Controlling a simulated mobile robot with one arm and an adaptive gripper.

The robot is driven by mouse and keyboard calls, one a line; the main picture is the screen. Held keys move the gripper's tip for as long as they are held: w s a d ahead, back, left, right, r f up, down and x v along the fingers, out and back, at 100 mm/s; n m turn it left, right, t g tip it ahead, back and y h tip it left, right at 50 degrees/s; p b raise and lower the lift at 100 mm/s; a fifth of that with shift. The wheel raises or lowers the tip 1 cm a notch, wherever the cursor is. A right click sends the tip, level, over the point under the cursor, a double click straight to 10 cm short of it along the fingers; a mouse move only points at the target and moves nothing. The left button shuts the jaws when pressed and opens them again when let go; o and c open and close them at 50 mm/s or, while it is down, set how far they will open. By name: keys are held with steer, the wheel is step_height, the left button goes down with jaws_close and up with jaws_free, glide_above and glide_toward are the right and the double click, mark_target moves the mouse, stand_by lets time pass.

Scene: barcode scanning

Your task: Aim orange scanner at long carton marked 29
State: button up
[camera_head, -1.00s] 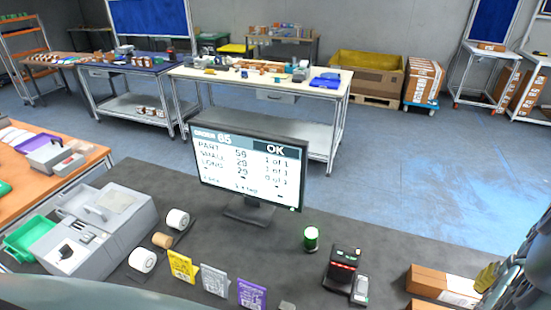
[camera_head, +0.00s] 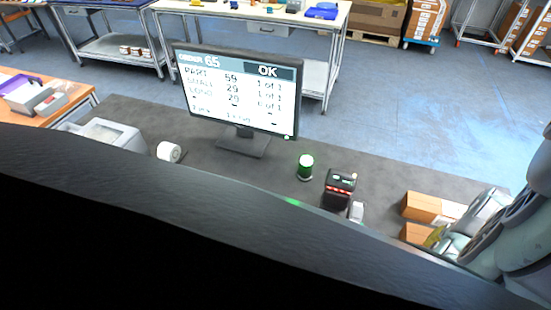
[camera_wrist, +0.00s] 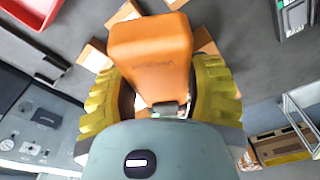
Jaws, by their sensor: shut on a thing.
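The orange scanner (camera_wrist: 150,50) is between the two yellow fingers of my gripper (camera_wrist: 158,88) in the wrist view. The fingers are shut on it, and its head points toward the top of that view. Brown cartons (camera_wrist: 92,55) show around and behind the scanner, partly hidden by it. In the head view, cartons (camera_head: 422,206) lie at the right end of the dark bench, with a yellow finger of my gripper beside the nearer one. No carton number is readable, so I cannot tell which is the long one marked 29. The scanner is not discernible in the head view.
The monitor (camera_head: 240,90) reads order 65, OK, with the long 29 line at 0 of 1. A green-lit cylinder (camera_head: 305,167) and a black device with red lights (camera_head: 338,190) stand left of the cartons. A red tray (camera_wrist: 35,10) shows in the wrist view.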

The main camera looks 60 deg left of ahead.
step_height(320, 180, down, 4)
steer(key=shift+f+b, duration=0.1)
steer(key=shift+b, duration=0.65)
step_height(320, 180, up, 12)
steer(key=p, duration=0.5)
steer(key=shift+w+f, duration=0.1)
steer(key=shift+r+p, duration=0.25)
steer(key=shift+p, duration=0.05)
steer(key=shift+f, duration=0.1)
